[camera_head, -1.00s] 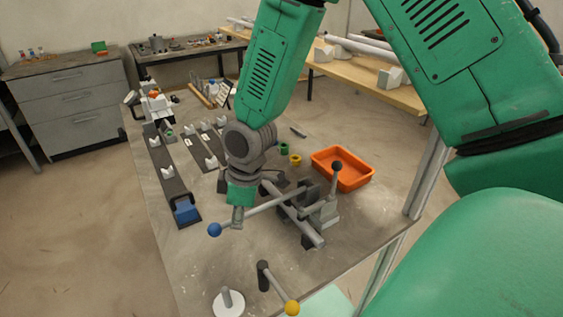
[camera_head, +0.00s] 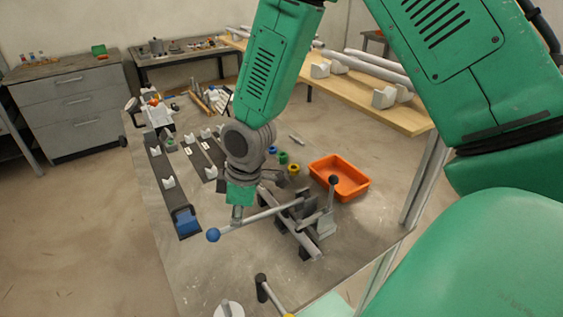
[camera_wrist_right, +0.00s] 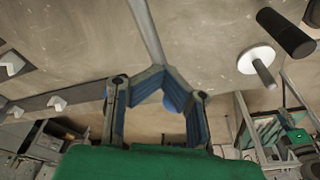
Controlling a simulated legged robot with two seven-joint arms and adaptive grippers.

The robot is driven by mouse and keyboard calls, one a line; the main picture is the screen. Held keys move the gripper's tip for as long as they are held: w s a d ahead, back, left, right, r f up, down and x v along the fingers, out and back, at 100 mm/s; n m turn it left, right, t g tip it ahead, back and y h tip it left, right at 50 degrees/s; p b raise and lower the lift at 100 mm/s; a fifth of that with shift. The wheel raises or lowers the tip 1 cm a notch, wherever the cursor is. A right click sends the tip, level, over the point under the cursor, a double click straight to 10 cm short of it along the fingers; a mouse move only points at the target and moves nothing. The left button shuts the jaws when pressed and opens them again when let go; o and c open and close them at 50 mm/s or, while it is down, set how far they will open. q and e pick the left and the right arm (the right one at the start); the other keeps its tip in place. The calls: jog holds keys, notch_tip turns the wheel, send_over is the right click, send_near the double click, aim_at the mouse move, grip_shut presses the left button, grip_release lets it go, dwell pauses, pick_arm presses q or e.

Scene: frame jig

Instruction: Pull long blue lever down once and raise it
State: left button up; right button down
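The long lever (camera_head: 262,214) is a grey rod with a blue ball (camera_head: 213,235) at its left end. It extends from the dark clamp fixture (camera_head: 300,215) on the table and slopes slightly down to the left. My right gripper (camera_head: 237,215) comes down from above onto the rod, just inboard of the ball. In the right wrist view the gripper (camera_wrist_right: 160,70) has its fingertips drawn together at the rod (camera_wrist_right: 146,30); the blue ball (camera_wrist_right: 169,103) shows between the fingers. My left gripper is out of view.
An upright lever with a black ball (camera_head: 333,181) stands on the fixture's right. An orange bin (camera_head: 340,186) sits behind it. A black-handled lever (camera_head: 263,287) and white disc (camera_head: 225,309) stand at the near edge. Rails with white V-blocks (camera_head: 168,183) lie left.

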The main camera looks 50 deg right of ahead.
jog(key=shift+a+r+p, duration=0.15)
jog(key=shift+r+p, duration=1)
jog(key=shift+r, duration=0.15)
jog(key=shift+a+r+p, duration=0.1)
jog(key=shift+r+p, duration=1)
jog(key=shift+r, duration=0.2)
notch_tip(320, 180, up, 3)
jog(key=p, duration=0.2)
jog(key=shift+f+p, duration=0.2)
jog(key=shift+p, duration=0.1)
notch_tip(320, 180, up, 2)
jog(key=shift+r+p, duration=0.25)
jog(key=shift+p, duration=0.45)
